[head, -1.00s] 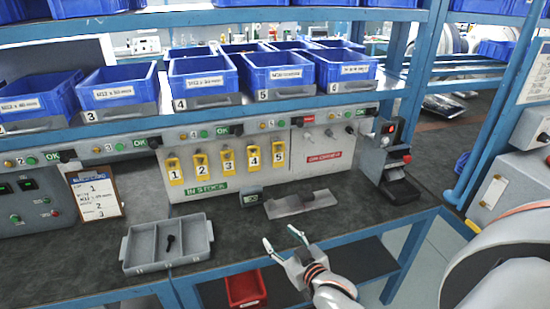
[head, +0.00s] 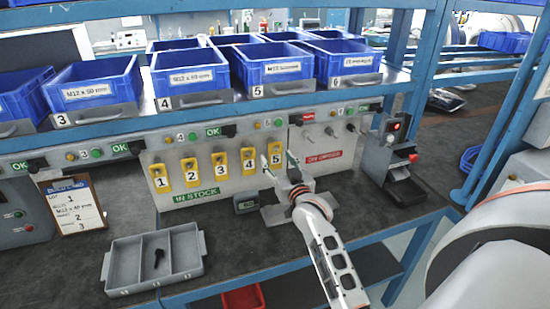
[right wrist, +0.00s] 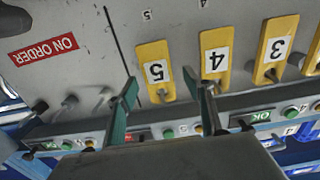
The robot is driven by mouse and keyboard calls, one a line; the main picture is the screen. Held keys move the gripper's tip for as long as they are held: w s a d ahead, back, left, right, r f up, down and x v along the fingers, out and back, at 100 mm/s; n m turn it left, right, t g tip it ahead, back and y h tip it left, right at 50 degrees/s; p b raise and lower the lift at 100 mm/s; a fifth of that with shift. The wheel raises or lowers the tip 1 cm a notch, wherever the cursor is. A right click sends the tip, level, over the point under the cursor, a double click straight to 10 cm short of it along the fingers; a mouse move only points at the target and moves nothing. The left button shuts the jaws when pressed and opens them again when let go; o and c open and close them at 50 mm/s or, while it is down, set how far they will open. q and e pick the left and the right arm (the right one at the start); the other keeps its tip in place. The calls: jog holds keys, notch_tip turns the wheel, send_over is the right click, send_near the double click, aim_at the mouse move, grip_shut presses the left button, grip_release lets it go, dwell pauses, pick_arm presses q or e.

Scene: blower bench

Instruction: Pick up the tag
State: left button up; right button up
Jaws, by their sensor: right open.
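Several yellow numbered tags hang in a row on the grey panel (head: 225,150): tag 1 (head: 160,179), tag 2 (head: 190,171), tag 3 (head: 220,166), tag 4 (head: 249,161) and tag 5 (head: 276,150). My right gripper (head: 278,163) is open and empty in front of tag 5, partly covering it. In the right wrist view, which is upside down, the open fingers of the right gripper (right wrist: 160,88) stand either side of tag 5 (right wrist: 156,72), with tag 4 (right wrist: 215,64) just right. I cannot tell the remaining gap to the panel. My left gripper is not in view.
A grey divided tray (head: 125,262) with a dark bolt sits at the bench's front left. A clipboard (head: 72,205) leans at the left. A grey device with a red button (head: 388,155) stands right of the panel. Blue bins (head: 192,78) line the shelf above.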

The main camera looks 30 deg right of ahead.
aim_at(276, 156)
jog(key=x, duration=0.2)
jog(key=shift+w+d, duration=0.2)
jog(key=shift+w, duration=0.45)
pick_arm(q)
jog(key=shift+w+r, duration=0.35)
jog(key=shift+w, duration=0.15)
pick_arm(e)
jog(key=c, duration=1.1)
jog(key=shift+c, duration=0.4)
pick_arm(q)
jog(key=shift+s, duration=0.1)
